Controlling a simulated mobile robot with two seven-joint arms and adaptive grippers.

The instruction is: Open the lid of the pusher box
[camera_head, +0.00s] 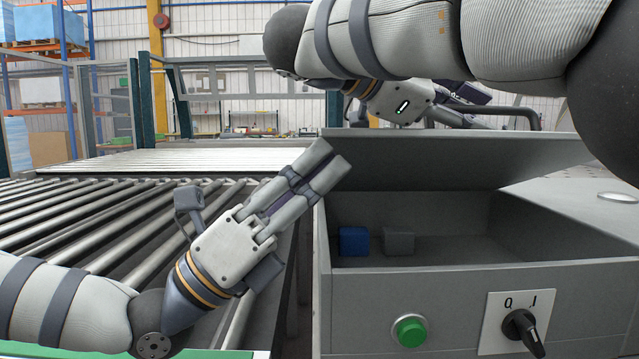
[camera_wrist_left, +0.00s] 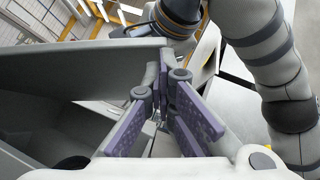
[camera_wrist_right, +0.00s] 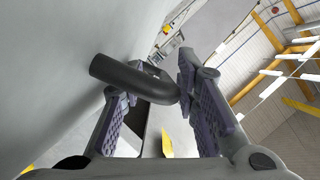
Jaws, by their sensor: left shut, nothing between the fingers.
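The grey pusher box (camera_head: 590,300) stands at the right in the head view, with its lid (camera_head: 450,157) raised part way at a slant. Inside lie a blue block (camera_head: 354,241) and a grey block (camera_head: 398,240). My left gripper (camera_head: 330,163) is shut and empty, its tips at the lid's left edge; in the left wrist view the tips (camera_wrist_left: 168,72) are beside the lid panel (camera_wrist_left: 90,58). Whether they touch is unclear. My right gripper (camera_wrist_right: 158,105) is open, with the black curved handle (camera_wrist_right: 130,75) between its fingers. In the head view its tips are hidden behind the lid.
A roller conveyor (camera_head: 90,220) runs along the left of the box. The box front has a green button (camera_head: 409,331) and a black rotary switch (camera_head: 522,327). My right arm passes over the lid.

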